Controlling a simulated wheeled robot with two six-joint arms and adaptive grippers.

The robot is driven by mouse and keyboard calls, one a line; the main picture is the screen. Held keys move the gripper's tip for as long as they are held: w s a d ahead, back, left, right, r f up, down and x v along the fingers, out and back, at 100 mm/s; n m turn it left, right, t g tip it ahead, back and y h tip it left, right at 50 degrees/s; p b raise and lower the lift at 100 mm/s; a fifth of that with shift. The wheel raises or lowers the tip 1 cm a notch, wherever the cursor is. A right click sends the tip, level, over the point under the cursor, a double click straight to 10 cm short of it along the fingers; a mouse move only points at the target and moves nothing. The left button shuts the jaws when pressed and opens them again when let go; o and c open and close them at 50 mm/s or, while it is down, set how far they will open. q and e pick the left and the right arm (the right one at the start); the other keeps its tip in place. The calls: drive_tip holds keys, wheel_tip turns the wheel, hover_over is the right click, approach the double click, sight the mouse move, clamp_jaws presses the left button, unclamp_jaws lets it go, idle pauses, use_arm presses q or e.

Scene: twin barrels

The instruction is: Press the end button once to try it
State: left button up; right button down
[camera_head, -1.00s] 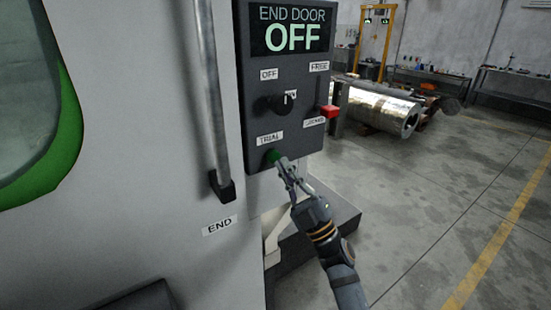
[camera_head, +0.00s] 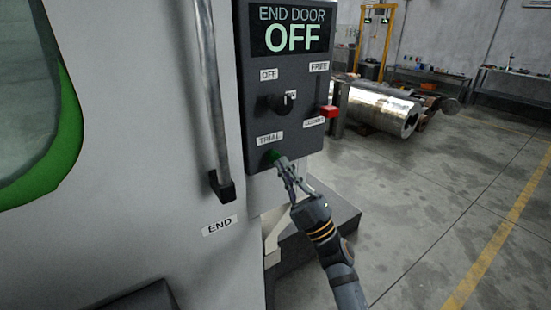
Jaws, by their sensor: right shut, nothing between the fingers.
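A dark control box (camera_head: 255,110) is fixed to the grey machine wall. Its screen (camera_head: 292,35) reads "END DOOR OFF". A green button (camera_head: 270,155) sits under the "TRIAL" label (camera_head: 269,139) at the box's lower left. My right gripper (camera_head: 279,162) is shut and empty, with its fingertips at the green button and partly covering it. I cannot tell whether the tips press it or only touch it. A black rotary knob (camera_head: 280,103) is above, near the "OFF" label. My left gripper is not in view.
A metal cylinder (camera_head: 378,108) lies behind. The floor at right is clear.

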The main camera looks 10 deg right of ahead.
drive_tip(key=shift+w+a, duration=0.15)
drive_tip(key=shift+w, duration=0.15)
drive_tip(key=shift+w+a, duration=0.2)
drive_tip(key=shift+w, duration=0.35)
idle(0.8)
drive_tip(key=shift+s, duration=0.1)
drive_tip(key=shift+s+d, duration=0.35)
drive_tip(key=shift+s, duration=0.5)
drive_tip(key=s, duration=0.1)
drive_tip(key=s+d, duration=0.1)
drive_tip(key=s, duration=0.2)
drive_tip(key=shift+s+d+b, duration=0.35)
drive_tip(key=shift+b, duration=0.05)
